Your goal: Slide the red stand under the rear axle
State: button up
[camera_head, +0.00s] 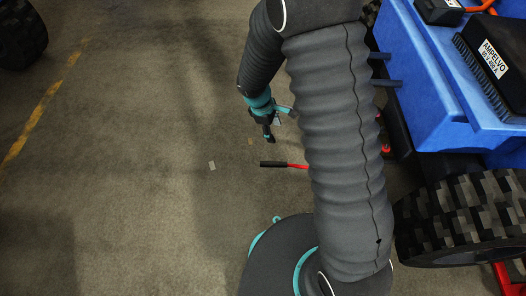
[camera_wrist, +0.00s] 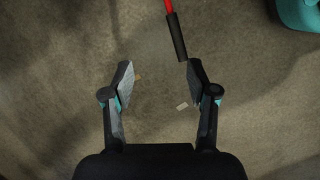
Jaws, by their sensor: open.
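A red bar with a black grip (camera_head: 273,164) lies low over the floor in the head view; its red end runs behind my arm. The grip also shows at the top of the wrist view (camera_wrist: 177,38). Red parts show beside the blue vehicle (camera_head: 385,149) and below its large wheel (camera_head: 505,280). I cannot tell which belongs to the red stand or whether the bar joins it. The rear axle is not clearly visible. My gripper (camera_head: 269,136) is open and empty, pointing down; in the wrist view its fingers (camera_wrist: 161,73) are apart, the grip's end nearer the right fingertip.
The blue vehicle (camera_head: 420,85) and its knobbly wheel (camera_head: 465,218) fill the right side. Another tyre (camera_head: 22,35) stands at the upper left. A yellow floor line (camera_head: 40,110) and a small pale scrap (camera_head: 212,166) lie on otherwise clear concrete at left.

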aim_at(271, 163)
jog(key=a+f+n, duration=0.1)
jog(key=f, duration=0.3)
jog(key=a+f+n, duration=0.1)
jog(key=f, duration=0.3)
jog(key=s+a+f+n, duration=0.1)
jog(key=f, duration=0.3)
jog(key=shift+s+f+g+h+b, duration=0.1)
jog(key=shift+f+g+h+b, duration=0.2)
jog(key=shift+g+h, duration=0.1)
jog(key=shift+b+x, duration=3.1)
jog(key=shift+x, duration=1.3)
grip_shut()
